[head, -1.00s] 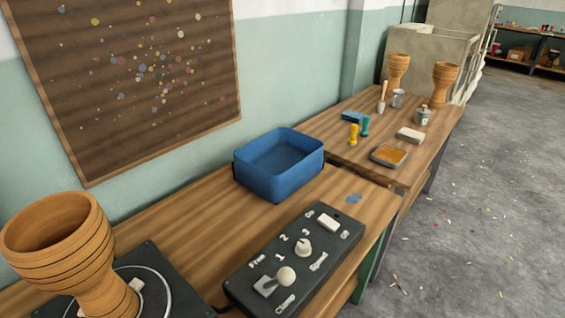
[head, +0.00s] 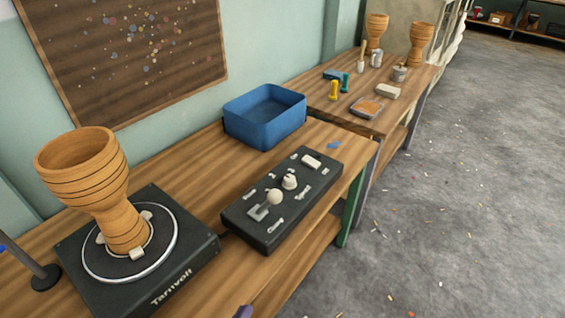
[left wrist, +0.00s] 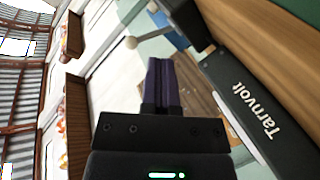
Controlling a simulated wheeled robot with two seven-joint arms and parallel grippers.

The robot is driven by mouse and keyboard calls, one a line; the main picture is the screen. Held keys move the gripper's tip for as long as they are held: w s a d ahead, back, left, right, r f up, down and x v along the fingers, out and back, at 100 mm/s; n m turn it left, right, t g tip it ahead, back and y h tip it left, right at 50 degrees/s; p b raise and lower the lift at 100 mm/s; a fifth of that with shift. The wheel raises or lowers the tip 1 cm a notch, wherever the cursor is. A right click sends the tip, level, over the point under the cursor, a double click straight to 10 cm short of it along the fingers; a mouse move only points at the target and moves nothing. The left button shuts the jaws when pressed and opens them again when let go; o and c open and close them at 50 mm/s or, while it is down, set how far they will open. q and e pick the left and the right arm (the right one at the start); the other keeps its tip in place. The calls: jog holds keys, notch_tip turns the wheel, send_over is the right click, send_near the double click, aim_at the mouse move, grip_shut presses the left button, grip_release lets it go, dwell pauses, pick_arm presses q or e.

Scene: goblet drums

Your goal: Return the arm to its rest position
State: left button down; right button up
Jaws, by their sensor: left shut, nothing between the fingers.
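My left gripper (head: 243,312) just shows as a purple tip at the bottom edge of the head view, in front of the table. In the left wrist view its two purple fingers (left wrist: 162,85) are together with nothing between them. The black turntable (head: 195,262) carries an upright tan goblet drum (head: 85,185), held at its foot by pale jaws. The turntable's lettered side (left wrist: 250,108) runs close to the right of the fingers in the left wrist view. My right gripper is in neither view.
A black control box (head: 245,225) with a lever and knob lies right of the turntable. A blue tray (head: 262,135) stands behind it. The far table (head: 345,122) holds two goblet drums and small tools. A thin stand (head: 45,278) is at far left. Open floor lies right.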

pick_arm(q)
jog(key=s+a+m+g+y, duration=0.55)
jog(key=s+a+g, duration=0.25)
jog(key=s+g, duration=0.45)
jog(key=s+a+f+m+p, duration=0.1)
jog(key=s+f, duration=0.2)
jog(key=f, duration=0.5)
jog(key=s+f+p, duration=0.1)
jog(key=s+f, duration=0.1)
jog(key=f, duration=0.7)
jog(key=s+a+f+g, duration=0.1)
jog(key=s+a+f, duration=0.1)
jog(key=s, duration=0.5)
jog(key=s+a+f+g+p, duration=0.1)
jog(key=s+a+f, duration=0.2)
jog(key=s+f, duration=0.2)
jog(key=s, duration=0.2)
jog(key=shift+s+a+y, duration=0.15)
jog(key=shift+s+y, duration=0.2)
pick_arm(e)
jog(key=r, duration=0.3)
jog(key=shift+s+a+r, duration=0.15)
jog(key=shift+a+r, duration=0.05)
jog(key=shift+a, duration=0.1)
pick_arm(q)
jog(key=shift+m, duration=0.25)
